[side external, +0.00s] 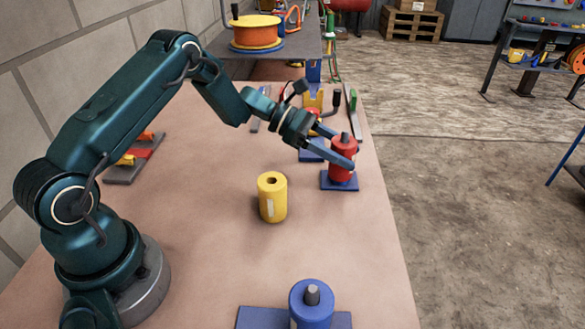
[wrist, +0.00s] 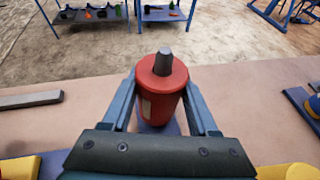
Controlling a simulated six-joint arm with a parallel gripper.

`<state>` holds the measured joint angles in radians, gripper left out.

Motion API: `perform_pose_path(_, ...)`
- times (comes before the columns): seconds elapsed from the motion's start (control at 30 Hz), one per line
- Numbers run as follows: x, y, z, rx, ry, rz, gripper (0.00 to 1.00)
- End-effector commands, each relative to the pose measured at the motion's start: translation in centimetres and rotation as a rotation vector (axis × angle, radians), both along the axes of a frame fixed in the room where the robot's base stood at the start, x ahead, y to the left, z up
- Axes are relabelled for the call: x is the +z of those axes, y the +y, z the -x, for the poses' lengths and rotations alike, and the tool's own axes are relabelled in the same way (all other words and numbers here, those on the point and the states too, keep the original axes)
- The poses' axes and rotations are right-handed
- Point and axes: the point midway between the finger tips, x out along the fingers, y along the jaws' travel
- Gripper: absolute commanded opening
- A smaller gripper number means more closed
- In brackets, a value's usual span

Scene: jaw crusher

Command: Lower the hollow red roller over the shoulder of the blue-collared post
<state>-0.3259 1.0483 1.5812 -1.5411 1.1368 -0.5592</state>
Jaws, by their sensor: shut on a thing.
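The hollow red roller (side external: 341,172) is upright between the fingers of my gripper (side external: 350,156), near the table's right edge. In the wrist view the red roller (wrist: 159,103) sits between both fingers, which press on its sides. The grey tip of the post (wrist: 164,62) sticks up through the roller's top, so the roller is around the post. A blue base plate (side external: 339,186) lies directly under it. The roller hides the post's shoulder and most of the blue collar. I cannot tell whether the roller's lower end touches the collar or plate.
A yellow roller (side external: 272,200) stands on the table left of my gripper. A blue roller (side external: 311,305) with a grey tip stands on a blue plate at the front. Several tools and fixtures lie behind my gripper.

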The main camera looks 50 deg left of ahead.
Motion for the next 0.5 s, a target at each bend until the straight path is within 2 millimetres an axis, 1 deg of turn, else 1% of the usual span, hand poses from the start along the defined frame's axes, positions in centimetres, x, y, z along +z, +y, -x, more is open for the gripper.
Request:
perform_pose_path(0.03, 0.06, -0.01, -0.03, 0.000, -0.002, 0.001, 0.71)
perform_pose_path(0.1, 0.06, -0.01, -0.03, 0.000, -0.001, 0.000, 0.95)
perform_pose_path(0.37, -0.04, 0.00, 0.02, 0.000, 0.001, 0.000, 0.95)
perform_pose_path(0.5, 0.26, 0.65, 0.33, 0.001, 0.001, -0.001, 0.95)
